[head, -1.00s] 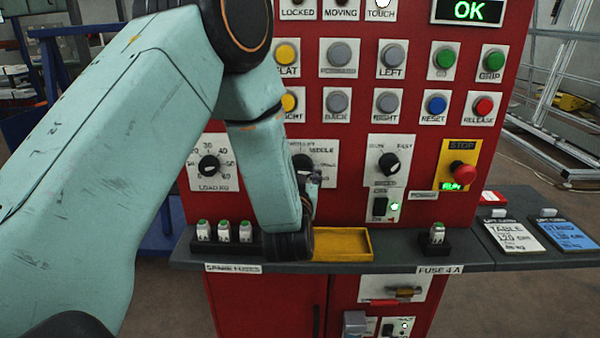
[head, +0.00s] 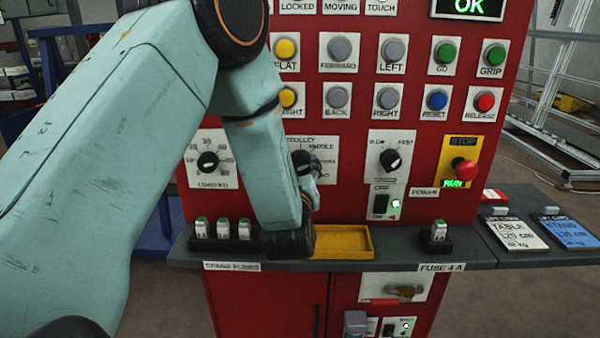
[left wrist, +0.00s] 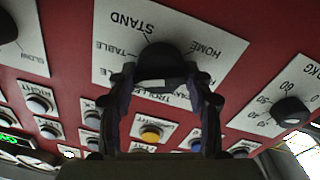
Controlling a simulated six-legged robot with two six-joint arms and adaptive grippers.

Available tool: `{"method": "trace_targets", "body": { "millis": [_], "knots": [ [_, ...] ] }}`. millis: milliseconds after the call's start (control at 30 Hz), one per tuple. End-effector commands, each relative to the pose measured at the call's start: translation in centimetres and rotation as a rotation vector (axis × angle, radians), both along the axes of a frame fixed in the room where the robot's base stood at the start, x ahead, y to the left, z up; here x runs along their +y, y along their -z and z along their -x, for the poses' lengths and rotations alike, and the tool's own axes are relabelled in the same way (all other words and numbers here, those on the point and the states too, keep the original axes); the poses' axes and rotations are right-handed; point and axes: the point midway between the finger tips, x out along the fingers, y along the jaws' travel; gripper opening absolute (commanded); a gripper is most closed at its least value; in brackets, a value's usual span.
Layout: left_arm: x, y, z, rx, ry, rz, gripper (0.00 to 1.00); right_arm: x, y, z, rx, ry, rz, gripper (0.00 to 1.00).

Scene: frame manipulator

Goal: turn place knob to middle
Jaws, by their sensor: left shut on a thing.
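The place knob (left wrist: 165,62) is a dark round knob on a white plate (left wrist: 110,65) fixed to the red panel. In the left wrist view the plate reads STAND, TABLE, HOME and TROLLEY, upside down. My left gripper (left wrist: 165,82) is shut on the knob, with one dark finger on each side. A pale mark shows on the knob's near face; which label it points at is unclear. In the head view my left forearm hides much of the plate (head: 327,175), and the dark fingers (head: 310,164) show beside it. My right gripper is not in view.
A load knob (head: 208,162) sits left of the plate and a slow-fast knob (head: 392,160) right of it. Buttons fill the rows above. Below, a shelf holds spare fuses (head: 223,229) and a yellow tray (head: 343,240). A red stop button (head: 464,169) is at the right.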

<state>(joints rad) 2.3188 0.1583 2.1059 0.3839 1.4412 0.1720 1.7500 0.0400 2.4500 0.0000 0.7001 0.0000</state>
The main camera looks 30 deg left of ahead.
Motion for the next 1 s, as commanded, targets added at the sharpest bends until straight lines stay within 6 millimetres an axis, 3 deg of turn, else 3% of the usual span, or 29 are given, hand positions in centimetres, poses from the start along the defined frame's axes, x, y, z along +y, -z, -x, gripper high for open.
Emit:
{"method": "trace_targets", "body": {
  "millis": [433, 1000],
  "knots": [
    [0.1, -0.3, -0.1, -0.151, -0.003, 0.224, 0.20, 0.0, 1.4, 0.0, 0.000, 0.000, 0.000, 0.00],
    [0.1, -0.3, -0.1, -0.182, -0.003, 0.275, 0.20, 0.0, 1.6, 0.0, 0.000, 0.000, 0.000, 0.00]
  ]
}}
